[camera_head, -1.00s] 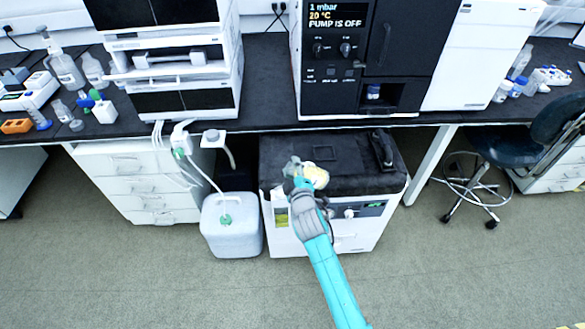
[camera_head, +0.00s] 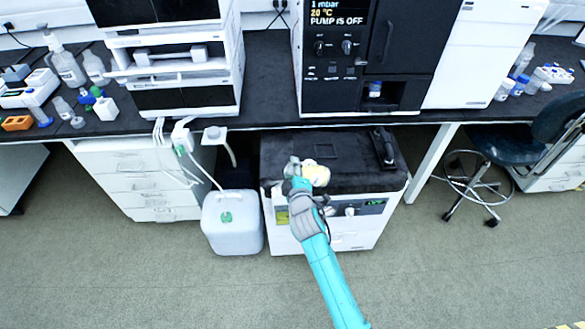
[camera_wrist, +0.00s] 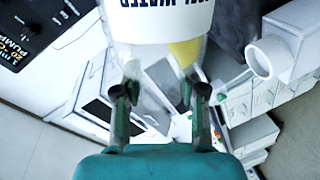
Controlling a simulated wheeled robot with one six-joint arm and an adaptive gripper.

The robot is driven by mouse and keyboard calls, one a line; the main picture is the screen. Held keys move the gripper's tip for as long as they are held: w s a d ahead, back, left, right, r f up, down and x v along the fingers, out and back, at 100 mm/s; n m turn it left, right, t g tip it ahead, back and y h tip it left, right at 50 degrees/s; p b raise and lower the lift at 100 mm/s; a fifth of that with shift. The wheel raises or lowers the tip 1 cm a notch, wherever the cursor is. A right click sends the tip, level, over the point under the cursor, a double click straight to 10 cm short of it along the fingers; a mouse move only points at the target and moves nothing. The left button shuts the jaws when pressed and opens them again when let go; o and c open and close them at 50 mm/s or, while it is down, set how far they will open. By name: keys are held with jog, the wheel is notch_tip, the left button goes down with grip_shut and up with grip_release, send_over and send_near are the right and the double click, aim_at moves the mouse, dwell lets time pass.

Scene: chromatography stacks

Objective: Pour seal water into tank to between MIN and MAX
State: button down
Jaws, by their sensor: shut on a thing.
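My gripper (camera_wrist: 158,92) is shut on a bottle (camera_wrist: 155,27) with a white label, on which "WATER" is partly readable. The bottle's clear lower part lies between the fingers; its top is cut off in the wrist view. In the head view, my gripper (camera_head: 297,168) and the bottle's pale yellow end (camera_head: 316,175) are over the front of a white floor unit with a black top (camera_head: 345,157). I cannot tell the bottle's tilt or its water level. No MIN or MAX marks are readable, and I cannot tell which part is the tank.
A white jerrycan (camera_head: 231,225) with a green cap stands left of the unit. A white cup-like holder (camera_head: 214,134) sits at the bench edge with hoses nearby. The black bench (camera_head: 270,80) overhangs the unit's back. A stool (camera_head: 490,165) is right; the front floor is clear.

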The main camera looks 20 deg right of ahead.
jog(key=shift+f+n, duration=0.2)
jog(key=shift+n, duration=0.1)
jog(key=shift+w+a+f+n+h, duration=0.15)
jog(key=shift+f+n+h, duration=0.15)
jog(key=shift+f+n, duration=0.2)
dwell(0.5)
jog(key=shift+a+f+n, duration=0.1)
jog(key=shift+f+n, duration=0.2)
jog(key=shift+f, duration=0.1)
jog(key=shift+a+f+n+g, duration=0.1)
jog(key=shift+f+n+g, duration=0.2)
jog(key=shift+n, duration=0.2)
jog(key=shift+a+f, duration=0.1)
jog(key=shift+f, duration=0.05)
dwell(1.4)
dwell(1.7)
